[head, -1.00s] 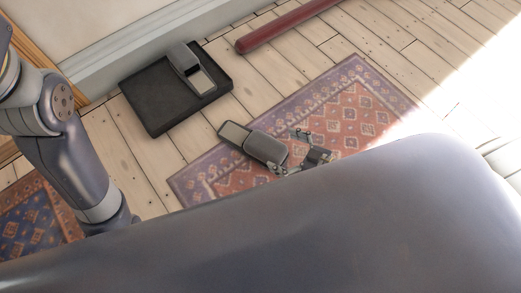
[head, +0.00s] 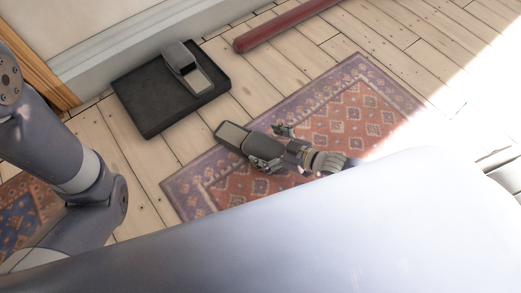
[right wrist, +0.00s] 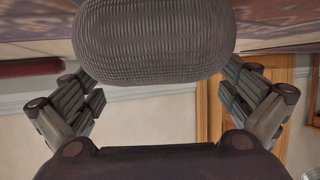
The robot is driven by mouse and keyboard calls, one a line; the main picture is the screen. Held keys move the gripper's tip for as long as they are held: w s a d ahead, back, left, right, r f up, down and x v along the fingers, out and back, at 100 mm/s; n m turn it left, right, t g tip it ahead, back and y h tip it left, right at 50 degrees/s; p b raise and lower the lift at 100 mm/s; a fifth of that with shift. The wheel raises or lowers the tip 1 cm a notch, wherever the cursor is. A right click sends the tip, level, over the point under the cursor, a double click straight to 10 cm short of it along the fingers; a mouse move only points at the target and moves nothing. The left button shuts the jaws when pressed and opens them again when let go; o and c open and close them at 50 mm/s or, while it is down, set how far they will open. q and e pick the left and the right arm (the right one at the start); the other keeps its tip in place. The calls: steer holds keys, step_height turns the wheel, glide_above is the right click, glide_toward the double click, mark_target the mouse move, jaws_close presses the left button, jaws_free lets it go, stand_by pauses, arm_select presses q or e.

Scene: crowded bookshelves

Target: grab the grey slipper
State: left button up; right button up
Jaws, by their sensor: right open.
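A grey slipper (head: 233,135) lies on the patterned rug, with its open heel end toward the upper left. Its rounded toe is toward my right gripper (head: 274,148). The gripper's fingers are spread, one on either side of the toe. In the right wrist view the ribbed toe (right wrist: 152,40) fills the top middle, between and beyond the open fingers of the right gripper (right wrist: 160,88). I cannot tell whether a finger touches it. A second grey slipper (head: 187,65) rests on the black tray. My left gripper is out of view.
The black tray (head: 150,108) lies on the wooden floor by the wall. A dark red pole (head: 285,25) lies at the top. The rug (head: 345,80) spreads around the right gripper. Another rug (head: 25,215) shows at the lower left. Bare floor lies between tray and rug.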

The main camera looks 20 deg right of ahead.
steer(key=shift+b+x, duration=0.3)
steer(key=shift+x, duration=0.7)
steer(key=c, duration=1.1)
steer(key=shift+c, duration=0.3)
steer(key=shift+f, duration=0.1)
steer(key=shift+s, duration=0.1)
